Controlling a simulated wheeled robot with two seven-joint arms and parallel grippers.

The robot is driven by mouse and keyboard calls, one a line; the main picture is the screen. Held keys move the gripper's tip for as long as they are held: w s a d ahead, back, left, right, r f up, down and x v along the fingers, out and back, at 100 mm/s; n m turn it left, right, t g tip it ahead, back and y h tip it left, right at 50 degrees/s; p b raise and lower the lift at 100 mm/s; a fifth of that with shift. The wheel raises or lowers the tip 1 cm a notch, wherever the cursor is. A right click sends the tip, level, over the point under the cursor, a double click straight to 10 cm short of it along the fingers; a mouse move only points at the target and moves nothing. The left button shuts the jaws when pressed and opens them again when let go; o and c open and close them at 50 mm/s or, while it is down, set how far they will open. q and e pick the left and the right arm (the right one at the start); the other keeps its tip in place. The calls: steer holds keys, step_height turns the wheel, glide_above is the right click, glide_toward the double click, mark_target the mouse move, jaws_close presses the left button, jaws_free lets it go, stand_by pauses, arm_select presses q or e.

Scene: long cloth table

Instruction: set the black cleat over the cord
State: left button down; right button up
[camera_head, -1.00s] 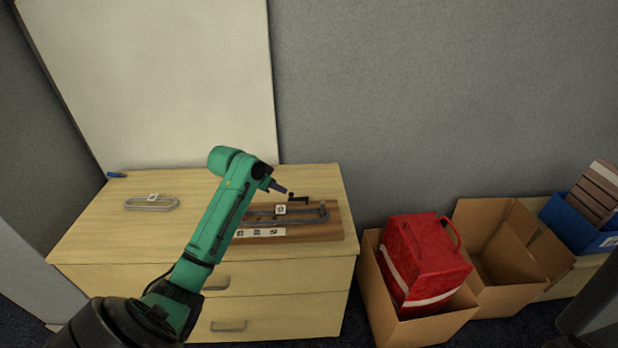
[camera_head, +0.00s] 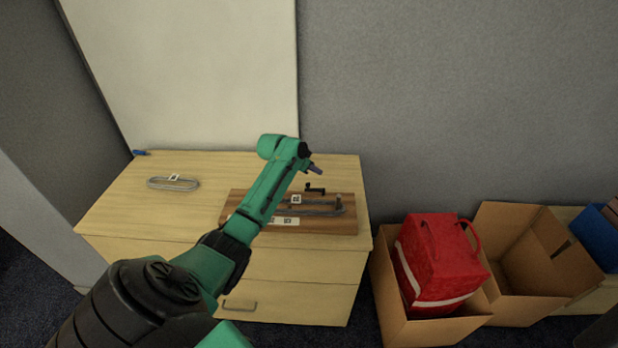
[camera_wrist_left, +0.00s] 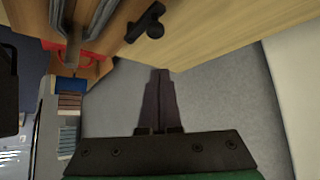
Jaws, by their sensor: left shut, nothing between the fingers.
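The black cleat (camera_head: 315,188) is a small dark piece with a knob, at the back edge of the wooden board (camera_head: 348,226). It also shows near the top of the left wrist view (camera_wrist_left: 147,22). The grey cord (camera_head: 315,211) runs in a long loop along the board, in front of the cleat; part of it is hidden behind my left arm. My left gripper (camera_head: 318,169) is shut and empty, just behind and above the cleat in the head view, apart from it. Its closed fingers show in the left wrist view (camera_wrist_left: 161,82). My right gripper is not in view.
A grey coil (camera_head: 173,184) with a white tag and a small blue item (camera_head: 140,153) lie on the left of the cabinet top. A white panel (camera_head: 190,75) stands behind. Cardboard boxes (camera_head: 512,306), one holding a red bag (camera_head: 437,265), stand to the right.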

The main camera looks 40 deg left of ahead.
mark_target(315, 190)
arm_select(q)
steer(key=shift+s+a+f+p, duration=0.1)
steer(key=shift+s+f+p, duration=0.9)
steer(key=shift+p, duration=0.25)
steer(key=shift+s, duration=0.45)
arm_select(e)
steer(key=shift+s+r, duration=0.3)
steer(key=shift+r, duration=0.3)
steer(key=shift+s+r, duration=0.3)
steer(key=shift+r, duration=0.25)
arm_select(q)
steer(key=shift+w+f, duration=0.15)
steer(key=shift+w, duration=0.05)
steer(key=shift+s, duration=0.1)
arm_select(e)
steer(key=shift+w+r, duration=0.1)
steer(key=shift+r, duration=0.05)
arm_select(q)
steer(key=shift+s+n+y+p, duration=0.1)
steer(key=shift+n+y+p, duration=0.2)
steer(key=shift+n, duration=0.1)
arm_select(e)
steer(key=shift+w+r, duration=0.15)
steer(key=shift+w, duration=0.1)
